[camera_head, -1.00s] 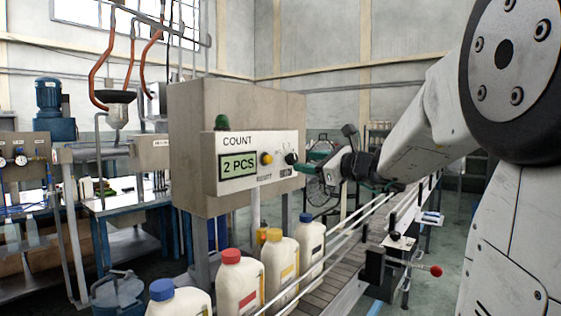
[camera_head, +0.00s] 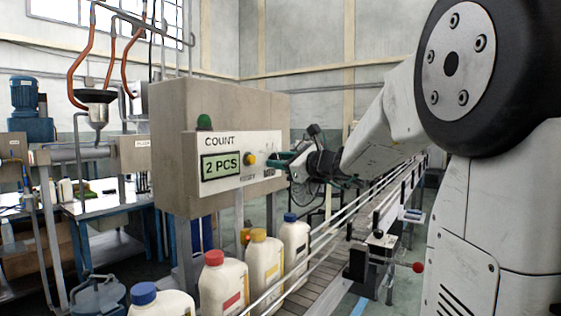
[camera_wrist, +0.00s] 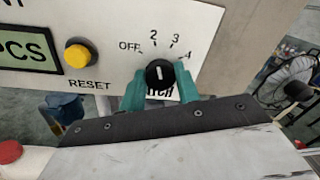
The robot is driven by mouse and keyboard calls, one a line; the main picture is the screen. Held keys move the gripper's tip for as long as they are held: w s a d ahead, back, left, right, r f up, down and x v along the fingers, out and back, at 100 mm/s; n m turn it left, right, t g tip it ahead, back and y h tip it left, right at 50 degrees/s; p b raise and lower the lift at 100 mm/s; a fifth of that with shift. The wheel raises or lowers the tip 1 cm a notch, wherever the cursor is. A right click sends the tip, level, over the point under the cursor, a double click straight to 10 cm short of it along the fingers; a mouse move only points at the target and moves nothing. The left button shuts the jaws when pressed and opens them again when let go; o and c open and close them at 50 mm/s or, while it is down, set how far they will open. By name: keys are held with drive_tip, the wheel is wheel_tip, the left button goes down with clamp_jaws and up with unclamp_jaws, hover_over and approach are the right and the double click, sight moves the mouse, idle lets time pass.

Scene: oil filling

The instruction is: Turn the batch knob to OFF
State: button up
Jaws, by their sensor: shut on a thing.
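The black batch knob (camera_wrist: 160,73) is on the white count panel (camera_head: 225,190). Its white mark points about straight up, near the 2. The OFF label (camera_wrist: 129,47) is to the upper left of the knob, with 3 and 4 to the right. My gripper (camera_wrist: 160,84) is shut on the knob, one teal finger on each side. The fingers cover part of the label below. In the head view my gripper (camera_head: 279,163) is at the panel's right end and hides the knob. The display (camera_head: 221,165) reads 2 PCS.
The yellow RESET button (camera_wrist: 79,54) is left of the knob, and a green dome (camera_head: 204,122) sits on top of the panel. Rails run along the conveyor.

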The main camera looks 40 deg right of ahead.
drive_tip(key=shift+d+n+y, duration=0.1)
drive_tip(key=shift+n+y, duration=0.2)
drive_tip(key=shift+n, duration=3.6)
drive_tip(key=o, duration=1)
drive_tip(key=shift+c, duration=0.2)
drive_tip(key=v, duration=0.7)
drive_tip(key=shift+s+f, duration=0.2)
drive_tip(key=shift+s, duration=0.2)
